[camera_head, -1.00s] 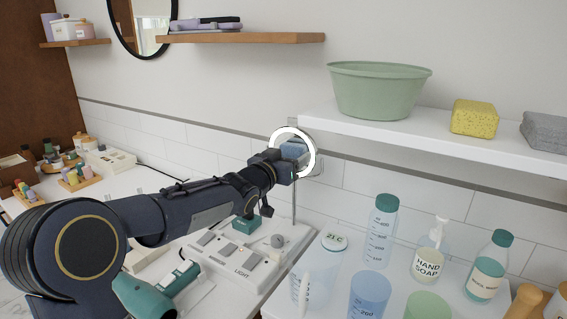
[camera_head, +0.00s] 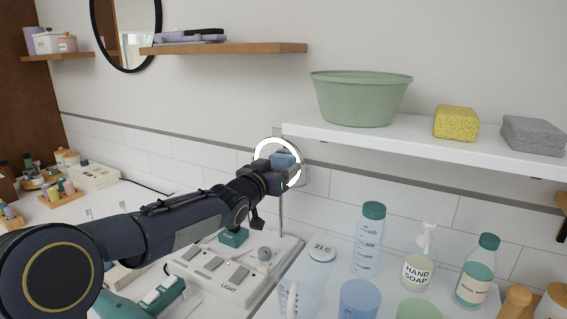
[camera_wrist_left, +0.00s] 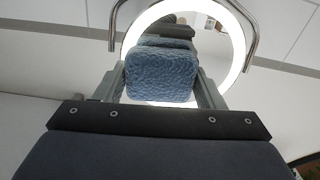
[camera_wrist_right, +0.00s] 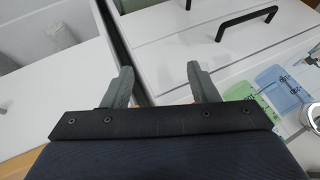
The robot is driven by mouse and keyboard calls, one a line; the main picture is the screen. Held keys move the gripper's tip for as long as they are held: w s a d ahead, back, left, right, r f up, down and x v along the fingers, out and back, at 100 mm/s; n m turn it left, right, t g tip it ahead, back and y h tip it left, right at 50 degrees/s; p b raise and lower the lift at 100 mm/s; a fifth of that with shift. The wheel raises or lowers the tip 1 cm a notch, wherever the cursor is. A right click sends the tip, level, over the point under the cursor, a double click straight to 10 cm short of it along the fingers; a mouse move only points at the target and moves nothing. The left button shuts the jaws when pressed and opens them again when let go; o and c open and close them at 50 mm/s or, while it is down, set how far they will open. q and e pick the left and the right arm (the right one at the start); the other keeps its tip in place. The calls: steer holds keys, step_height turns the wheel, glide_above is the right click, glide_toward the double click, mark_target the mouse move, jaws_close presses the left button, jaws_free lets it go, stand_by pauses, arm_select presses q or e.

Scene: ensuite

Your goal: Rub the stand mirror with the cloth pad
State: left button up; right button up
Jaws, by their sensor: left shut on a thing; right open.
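The stand mirror (camera_head: 297,171) is round with a lit white ring and stands on a thin post above the white base panel. In the left wrist view its ring (camera_wrist_left: 238,40) surrounds a reflection of the pad and gripper. My left gripper (camera_head: 272,172) is shut on the blue quilted cloth pad (camera_wrist_left: 162,74) and holds it in front of the mirror face. The pad overlaps the mirror in both views; I cannot tell whether it touches the glass. My right gripper (camera_wrist_right: 160,82) is open and empty in the right wrist view, above white drawer fronts.
A panel with switches (camera_head: 215,262) lies below my left arm. Bottles, including hand soap (camera_head: 417,272) and a clear bottle (camera_head: 369,238), stand at right. A white shelf (camera_head: 430,150) with a green basin (camera_head: 360,98) and yellow sponge (camera_head: 456,123) hangs above.

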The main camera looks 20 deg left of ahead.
mark_target(264, 157)
arm_select(q)
steer(key=shift+a+r+p, duration=0.15)
steer(key=shift+a+p, duration=0.85)
steer(key=shift+p, duration=0.1)
steer(key=shift+w+a+f+p, duration=0.1)
steer(key=shift+a+f+p, duration=0.1)
steer(key=shift+a+p, duration=0.2)
steer(key=a+p, duration=0.1)
steer(key=p, duration=0.1)
steer(key=a+p, duration=0.2)
steer(key=shift+w+a+r, duration=0.15)
steer(key=shift+a+r, duration=0.05)
steer(key=shift+a, duration=0.1)
steer(key=shift+a+f, duration=0.15)
steer(key=shift+a, duration=0.05)
